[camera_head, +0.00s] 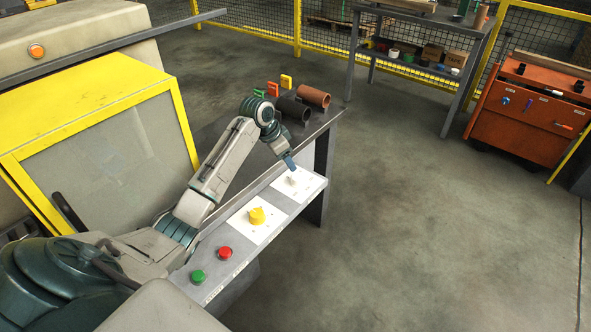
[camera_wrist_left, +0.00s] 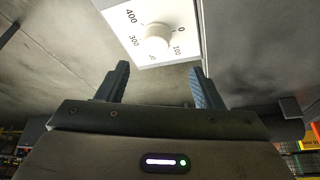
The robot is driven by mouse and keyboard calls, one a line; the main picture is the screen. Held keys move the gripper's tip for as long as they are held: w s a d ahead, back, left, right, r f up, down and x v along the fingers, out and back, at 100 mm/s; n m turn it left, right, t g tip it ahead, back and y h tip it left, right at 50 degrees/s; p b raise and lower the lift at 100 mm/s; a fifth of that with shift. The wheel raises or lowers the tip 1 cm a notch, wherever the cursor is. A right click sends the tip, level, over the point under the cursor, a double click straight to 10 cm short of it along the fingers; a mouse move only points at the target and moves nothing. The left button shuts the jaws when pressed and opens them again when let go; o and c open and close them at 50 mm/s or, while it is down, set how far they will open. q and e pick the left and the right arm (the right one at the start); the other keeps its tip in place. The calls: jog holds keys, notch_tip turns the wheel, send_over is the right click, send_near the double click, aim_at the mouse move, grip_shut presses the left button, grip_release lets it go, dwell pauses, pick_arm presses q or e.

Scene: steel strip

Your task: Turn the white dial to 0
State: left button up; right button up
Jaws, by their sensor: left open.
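The white dial (camera_head: 292,181) sits on a white plate at the far right end of the grey panel. In the left wrist view the white dial (camera_wrist_left: 157,38) is a round knob ringed by printed numbers; 400, 300, 0 and 100 are legible, and one near its lower edge is partly hidden. I cannot tell where it points. My left gripper (camera_head: 290,163) is just above the dial, partly covering its plate in the head view. Its fingers (camera_wrist_left: 159,70) are apart and empty, with the dial beyond the gap between them. My right gripper is not in view.
A yellow dial (camera_head: 257,216), a red button (camera_head: 225,253) and a green button (camera_head: 198,276) sit along the same panel (camera_head: 240,245). Brown and black cylinders (camera_head: 313,96) lie on the bench behind my arm.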

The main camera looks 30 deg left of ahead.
aim_at(297, 177)
pick_arm(q)
jog(key=f, duration=0.1)
jog(key=d+f, duration=0.1)
jog(key=w+f, duration=0.1)
jog(key=f, duration=0.1)
jog(key=shift+d, duration=0.35)
jog(key=x, duration=0.4)
jog(key=shift+w+a+p, duration=0.15)
jog(key=shift+a+p, duration=0.05)
jog(key=shift+p, duration=0.1)
jog(key=shift+d+f, duration=0.1)
jog(key=shift+f, duration=0.2)
jog(key=shift+w+f, duration=0.15)
jog(key=shift+f, duration=0.1)
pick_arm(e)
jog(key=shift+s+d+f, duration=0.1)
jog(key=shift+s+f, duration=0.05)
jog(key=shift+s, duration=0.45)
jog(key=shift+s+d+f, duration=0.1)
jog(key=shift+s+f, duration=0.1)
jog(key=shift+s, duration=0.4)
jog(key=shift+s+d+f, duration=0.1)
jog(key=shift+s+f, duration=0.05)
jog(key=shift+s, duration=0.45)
